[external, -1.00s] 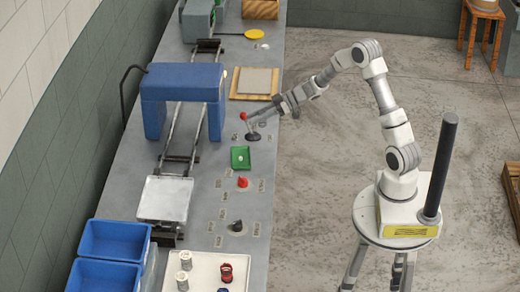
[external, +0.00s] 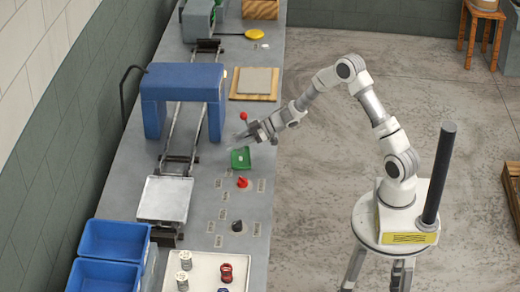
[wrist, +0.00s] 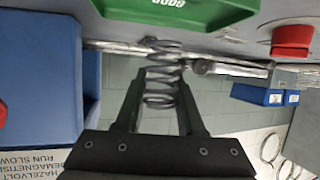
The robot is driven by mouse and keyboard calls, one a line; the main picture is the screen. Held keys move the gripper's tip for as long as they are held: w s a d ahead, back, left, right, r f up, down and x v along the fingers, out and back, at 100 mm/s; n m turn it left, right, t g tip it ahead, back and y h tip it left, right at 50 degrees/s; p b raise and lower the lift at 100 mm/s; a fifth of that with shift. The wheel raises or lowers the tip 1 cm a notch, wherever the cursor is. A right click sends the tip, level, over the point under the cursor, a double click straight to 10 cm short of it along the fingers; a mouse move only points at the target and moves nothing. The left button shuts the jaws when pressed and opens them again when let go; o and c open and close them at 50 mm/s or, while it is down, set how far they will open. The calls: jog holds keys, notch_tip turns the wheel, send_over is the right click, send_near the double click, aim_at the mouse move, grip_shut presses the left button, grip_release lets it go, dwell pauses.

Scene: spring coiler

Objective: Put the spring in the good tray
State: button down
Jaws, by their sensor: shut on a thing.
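A grey coil spring (wrist: 162,60) stands between the fingertips of my gripper (wrist: 160,88) in the wrist view, and the gripper is shut on it. The good tray is a small green tray (wrist: 150,10) with white lettering, cut off at the top of the wrist view. In the external view the green tray (external: 241,164) lies flat on the bench. My gripper (external: 240,140) is just beyond the tray's far edge there, raised above the bench. The spring is too small to make out in the external view.
A lever with a red knob (external: 243,116) stands behind my gripper. A red knob (external: 242,182) and a black knob (external: 237,226) sit in front of the tray. A blue arch (external: 182,85) spans the rails at left. Blue bins (external: 113,240) stand front left.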

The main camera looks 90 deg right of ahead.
jog(key=shift+f, duration=1.45)
jog(key=shift+f+b, duration=0.15)
jog(key=shift+b, duration=0.2)
jog(key=c, duration=0.5)
grip_release()
jog(key=shift+s+d+r, duration=0.15)
jog(key=shift+s+r, duration=0.15)
jog(key=p+v, duration=0.2)
jog(key=v, duration=0.9)
jog(key=shift+s, duration=0.2)
